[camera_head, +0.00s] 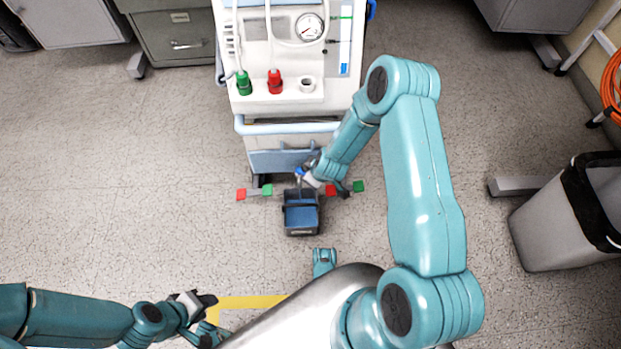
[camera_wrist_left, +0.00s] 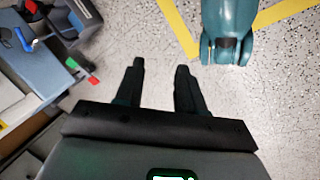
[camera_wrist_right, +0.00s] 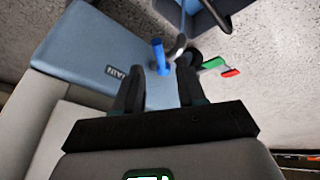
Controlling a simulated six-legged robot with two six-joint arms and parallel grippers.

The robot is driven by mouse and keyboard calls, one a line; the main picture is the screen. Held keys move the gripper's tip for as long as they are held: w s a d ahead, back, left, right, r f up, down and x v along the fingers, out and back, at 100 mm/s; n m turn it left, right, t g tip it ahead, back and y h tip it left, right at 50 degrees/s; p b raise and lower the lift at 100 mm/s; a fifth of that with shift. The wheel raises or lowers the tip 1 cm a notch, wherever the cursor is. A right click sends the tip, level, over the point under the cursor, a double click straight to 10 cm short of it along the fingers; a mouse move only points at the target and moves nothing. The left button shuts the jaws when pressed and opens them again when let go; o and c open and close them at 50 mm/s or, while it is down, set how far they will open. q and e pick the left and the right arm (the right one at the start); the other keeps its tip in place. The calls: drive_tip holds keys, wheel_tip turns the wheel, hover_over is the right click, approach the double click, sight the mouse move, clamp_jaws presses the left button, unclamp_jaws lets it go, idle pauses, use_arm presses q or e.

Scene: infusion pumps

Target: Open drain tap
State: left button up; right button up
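The drain tap has a small blue handle (camera_wrist_right: 158,50) beside a metal pipe (camera_wrist_right: 179,42) at the blue lower panel (camera_wrist_right: 90,60) of the machine. The handle also shows in the head view (camera_head: 299,171). My right gripper (camera_wrist_right: 160,68) is open, with the handle's lower end between its fingertips in the picture. Gaps show on both sides, and I cannot tell the depth between them. In the head view my right gripper is small and close beside the tap. My left gripper (camera_wrist_left: 160,68) is open and empty over the floor, low at left in the head view (camera_head: 207,304).
A dark bucket with blue inside (camera_head: 301,222) stands on the floor below the tap. Red (camera_head: 241,194) and green (camera_head: 359,186) blocks stick out at both sides of the machine's base. A grey bin (camera_head: 555,232) stands far right. The floor at left is clear.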

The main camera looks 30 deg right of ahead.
drive_tip(key=b+x, duration=0.1)
drive_tip(key=x, duration=0.3)
drive_tip(key=shift+w+f, duration=0.1)
use_arm(q)
drive_tip(key=shift+w+a+f+t, duration=0.1)
drive_tip(key=shift+w+f+t, duration=0.05)
drive_tip(key=shift+w+f, duration=0.3)
drive_tip(key=shift+w+a+f+t, duration=0.1)
drive_tip(key=shift+w+f+t, duration=0.1)
drive_tip(key=shift+f, duration=0.3)
use_arm(e)
clamp_jaws()
use_arm(q)
drive_tip(key=shift+r, duration=0.1)
